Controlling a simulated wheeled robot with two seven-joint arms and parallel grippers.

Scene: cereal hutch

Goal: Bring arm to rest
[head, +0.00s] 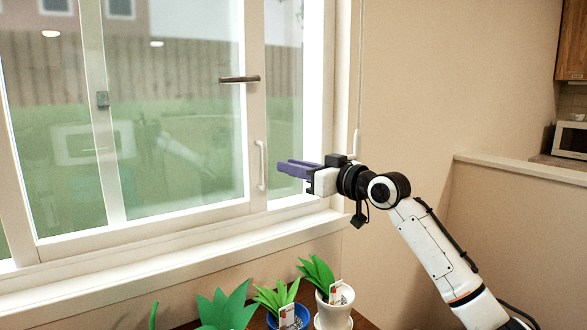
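My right arm (425,238) comes in from the lower right and reaches up and to the left. My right gripper (283,166), with purple fingers, points left in front of the window, above the sill. Nothing shows held in it. Its fingers are seen nearly from the side and lie close together in the picture, so their gap is unclear. My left gripper and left arm are out of view.
A window (160,120) with a white handle (261,165) and a sill (170,262) fills the left. Potted plants, one in a white pot (322,312) and one in a blue pot (303,319), stand below. A half wall (520,220) and microwave (571,140) are at right.

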